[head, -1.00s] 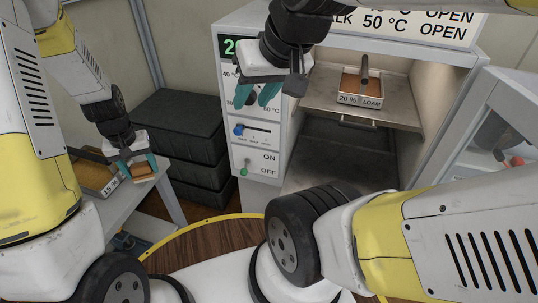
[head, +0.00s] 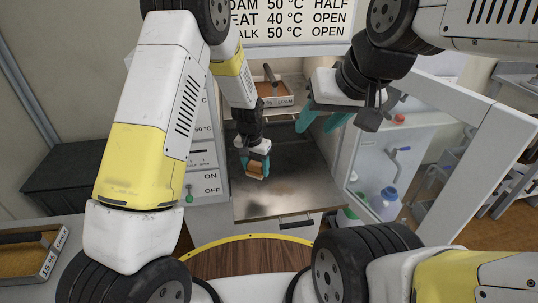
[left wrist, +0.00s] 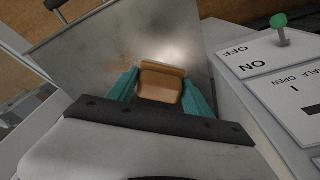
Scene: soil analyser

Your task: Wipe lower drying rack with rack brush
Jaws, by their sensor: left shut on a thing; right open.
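My left gripper (head: 257,163) is shut on the rack brush (head: 255,170), a small block with a tan wooden body. In the left wrist view the brush (left wrist: 160,83) sits between the teal fingers. It is over the left part of the lower drying rack (head: 285,185), a grey metal shelf pulled out at the front. A dark smear and brownish specks show on the rack, also in the left wrist view (left wrist: 120,55). I cannot tell whether the brush touches the rack. My right gripper (head: 318,122) is open and empty, high at the right of the oven opening.
The upper rack above holds a tray labelled LOAM (head: 279,98). The control panel (head: 203,170) with a green ON/OFF lever (head: 189,196) stands close left. A cabinet with bottles (head: 386,203) is at right. A 15 % tray (head: 35,255) sits at lower left.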

